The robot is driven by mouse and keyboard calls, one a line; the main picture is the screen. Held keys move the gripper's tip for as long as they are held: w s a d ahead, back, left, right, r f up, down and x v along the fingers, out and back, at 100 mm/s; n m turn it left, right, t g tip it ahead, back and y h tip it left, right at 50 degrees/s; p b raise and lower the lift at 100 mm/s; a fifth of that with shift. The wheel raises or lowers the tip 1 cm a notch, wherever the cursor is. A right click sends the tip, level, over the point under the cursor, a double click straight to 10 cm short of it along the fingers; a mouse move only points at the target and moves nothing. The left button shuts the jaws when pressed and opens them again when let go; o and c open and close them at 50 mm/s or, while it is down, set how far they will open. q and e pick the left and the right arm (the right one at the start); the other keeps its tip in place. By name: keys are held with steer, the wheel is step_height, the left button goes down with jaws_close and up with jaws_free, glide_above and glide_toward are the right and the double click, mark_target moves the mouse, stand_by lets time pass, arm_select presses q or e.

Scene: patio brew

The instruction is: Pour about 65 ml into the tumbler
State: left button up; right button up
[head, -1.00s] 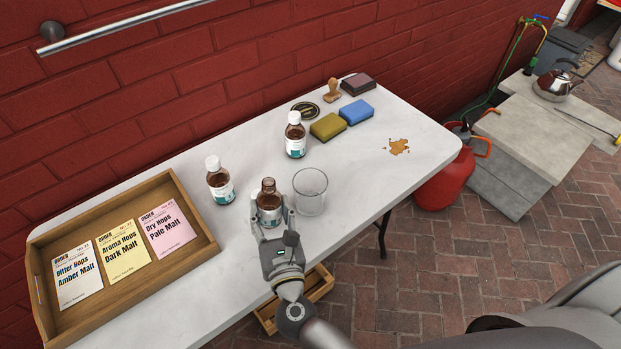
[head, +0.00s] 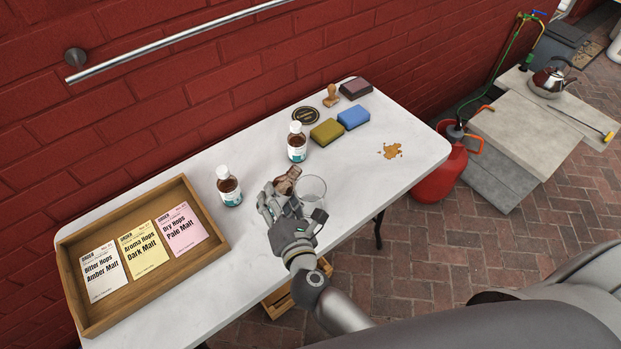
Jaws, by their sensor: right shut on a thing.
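My right gripper (head: 270,203) is shut on an uncapped brown bottle (head: 287,180). The bottle is tilted to the right, its mouth close to the rim of the clear tumbler (head: 313,190). The tumbler stands upright on the white table (head: 190,255), partly hidden behind my gripper. I cannot make out any stream or the level of liquid in the tumbler. My left gripper is not in view.
Two white-capped brown bottles stand behind, one left (head: 229,186) and one near the middle (head: 297,142). A wooden tray (head: 88,325) holds three order cards.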

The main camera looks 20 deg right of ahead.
steer(key=shift+a+f+m, duration=0.1)
steer(key=shift+f+m, duration=0.2)
steer(key=shift+f, duration=0.1)
steer(key=shift+a+f+m+y+b, duration=0.2)
steer(key=shift+f+m+b, duration=0.2)
steer(key=shift+f, duration=0.15)
steer(key=shift+a+f+m+y+b, duration=0.1)
steer(key=shift+f+m+y+b, duration=0.1)
steer(key=shift+f+m+b, duration=0.25)
steer(key=shift+a+r+p, duration=0.1)
steer(key=shift+r+p, duration=0.05)
steer(key=shift+p, duration=0.25)
steer(key=shift+s+a+m+g+y, duration=0.1)
steer(key=shift+m+g+y, duration=0.2)
steer(key=shift+m, duration=0.35)
steer(key=shift+r+p, duration=0.35)
steer(key=shift+p, duration=0.2)
steer(key=shift+a+r+m+y, duration=0.2)
steer(key=shift+m+y, duration=0.1)
steer(key=shift+m, duration=0.3)
steer(key=shift+d+r+m+p, duration=0.3)
steer(key=shift+p, duration=0.4)
steer(key=shift+d+r+m+g+p, duration=0.3)
steer(key=shift+r+m+p, duration=0.1)
steer(key=shift+p, duration=0.15)
steer(key=shift+r+y+p, duration=0.15)
steer(key=shift+y+p, duration=0.15)
